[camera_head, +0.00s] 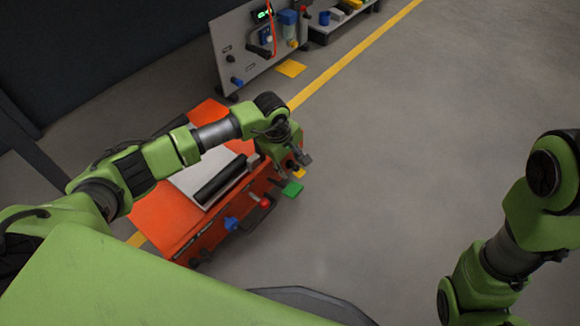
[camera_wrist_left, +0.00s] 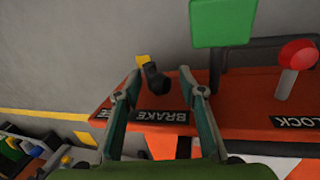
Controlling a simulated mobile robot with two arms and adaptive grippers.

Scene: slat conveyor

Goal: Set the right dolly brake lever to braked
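The orange dolly (camera_head: 165,215) stands below my left arm. In the left wrist view its edge carries a label (camera_wrist_left: 161,116) reading BRAKE, upside down. A short black lever (camera_wrist_left: 156,80) rises by this label, with a small yellow piece (camera_wrist_left: 142,61) beside its tip. My left gripper (camera_wrist_left: 160,74) is open, with its fingers apart on either side of the black lever and gaps visible. In the head view the left gripper (camera_head: 304,160) is over the dolly's right end and hides the lever. My right arm is at the lower right; its gripper is out of view.
A green plate (camera_wrist_left: 222,22) on a dark post and a red knob (camera_wrist_left: 298,54) near a LOCK label (camera_wrist_left: 298,121) are beside the brake. A blue knob (camera_head: 231,223) is on the dolly's front. A grey panel (camera_head: 240,45) stands behind. Floor at right is clear.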

